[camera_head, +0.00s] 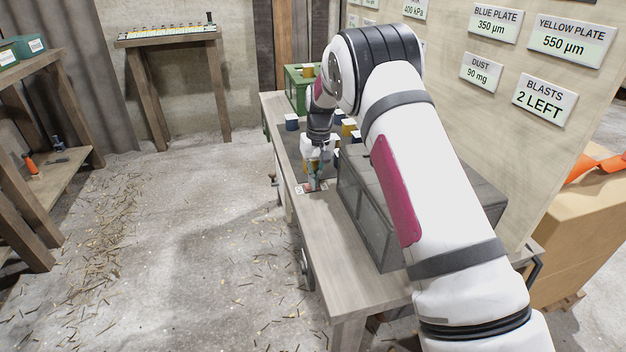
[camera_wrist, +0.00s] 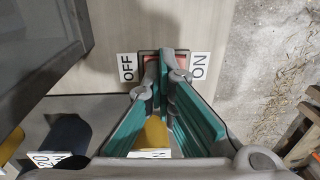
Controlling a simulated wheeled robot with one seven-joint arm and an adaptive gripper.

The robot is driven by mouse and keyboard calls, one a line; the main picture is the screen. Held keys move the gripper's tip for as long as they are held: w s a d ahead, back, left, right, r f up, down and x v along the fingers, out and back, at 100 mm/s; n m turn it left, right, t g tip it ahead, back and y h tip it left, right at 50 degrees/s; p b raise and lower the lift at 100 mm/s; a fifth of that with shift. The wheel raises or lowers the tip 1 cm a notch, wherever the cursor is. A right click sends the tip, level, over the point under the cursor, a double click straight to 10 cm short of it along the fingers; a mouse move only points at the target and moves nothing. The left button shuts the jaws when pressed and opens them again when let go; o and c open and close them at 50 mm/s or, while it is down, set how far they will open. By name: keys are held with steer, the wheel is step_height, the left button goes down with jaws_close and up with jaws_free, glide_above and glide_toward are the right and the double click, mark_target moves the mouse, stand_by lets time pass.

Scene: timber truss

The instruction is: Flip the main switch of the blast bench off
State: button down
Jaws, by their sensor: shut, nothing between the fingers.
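The main switch (camera_wrist: 182,61) is a red rocker in a dark frame on the bench top. In the wrist view it lies between a white OFF label (camera_wrist: 126,67) on the left and a white ON label (camera_wrist: 199,66) on the right. My gripper (camera_wrist: 163,58) has its fingertips together over the middle of the switch, hiding part of the rocker. Whether the tips touch it, and which side is pressed, I cannot tell.
A grey glass-sided box (camera_head: 365,210) stands on the bench close to the gripper. Several blue and yellow pots, such as a blue one (camera_head: 292,122), stand behind. A sign board (camera_head: 470,110) rises at the right. The floor left of the bench is open.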

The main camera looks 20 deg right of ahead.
steer(key=shift+s+f, duration=0.1)
steer(key=shift+f, duration=0.3)
steer(key=shift+s+a, duration=0.1)
steer(key=shift+a, duration=1)
steer(key=shift+r+p, duration=0.35)
steer(key=shift+r, duration=0.15)
step_height(320, 180, up, 14)
steer(key=d+p, duration=0.2)
steer(key=p, duration=0.1)
steer(key=shift+w+d, duration=0.25)
steer(key=shift+d, duration=0.05)
